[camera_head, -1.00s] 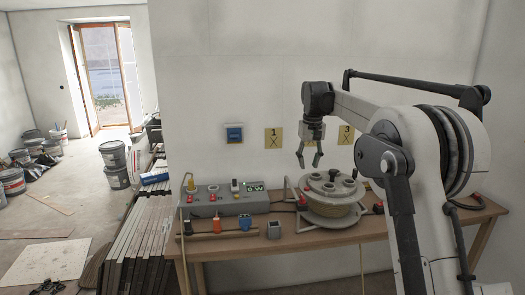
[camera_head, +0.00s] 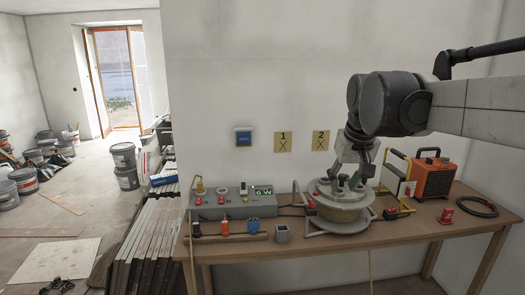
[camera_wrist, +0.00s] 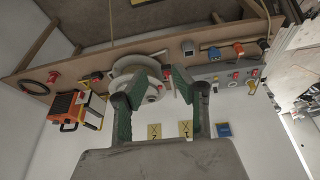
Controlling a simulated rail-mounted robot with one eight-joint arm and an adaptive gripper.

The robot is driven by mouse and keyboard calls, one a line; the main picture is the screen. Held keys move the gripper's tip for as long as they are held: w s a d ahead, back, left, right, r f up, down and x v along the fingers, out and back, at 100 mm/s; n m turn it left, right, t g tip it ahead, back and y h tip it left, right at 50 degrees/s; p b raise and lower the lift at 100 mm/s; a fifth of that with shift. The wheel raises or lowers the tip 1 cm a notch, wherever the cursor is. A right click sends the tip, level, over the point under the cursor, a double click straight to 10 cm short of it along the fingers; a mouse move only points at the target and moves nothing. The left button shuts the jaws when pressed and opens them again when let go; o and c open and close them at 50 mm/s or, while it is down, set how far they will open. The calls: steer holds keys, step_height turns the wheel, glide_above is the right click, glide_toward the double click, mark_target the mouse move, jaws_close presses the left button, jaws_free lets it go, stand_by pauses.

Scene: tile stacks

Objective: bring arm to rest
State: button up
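My gripper (camera_head: 354,170) hangs from my arm at the right of the head view, in front of or above the round grey-and-beige device (camera_head: 338,212) on the wooden table. In the wrist view my gripper (camera_wrist: 151,85) shows two green-padded fingers spread apart with nothing between them. The round device (camera_wrist: 137,64) appears beyond the fingers in that view. I cannot tell the exact gap between the fingers and the device.
The wooden table (camera_head: 430,222) stands against the wall. It holds a grey control box (camera_head: 232,203), an orange heater-like unit (camera_head: 433,177), a red object (camera_head: 447,216) and a coiled black cable (camera_head: 478,207). Stacked panels (camera_head: 140,240) lean at the left; buckets (camera_head: 125,165) stand on the floor.

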steer(key=s+f+t, duration=0.1)
steer(key=s+f, duration=0.5)
steer(key=s, duration=0.5)
steer(key=s+f+t, duration=0.2)
steer(key=s+f, duration=0.5)
steer(key=s, duration=0.5)
steer(key=shift+s+m, duration=0.15)
steer(key=shift+m, duration=0.15)
steer(key=shift+s, duration=0.1)
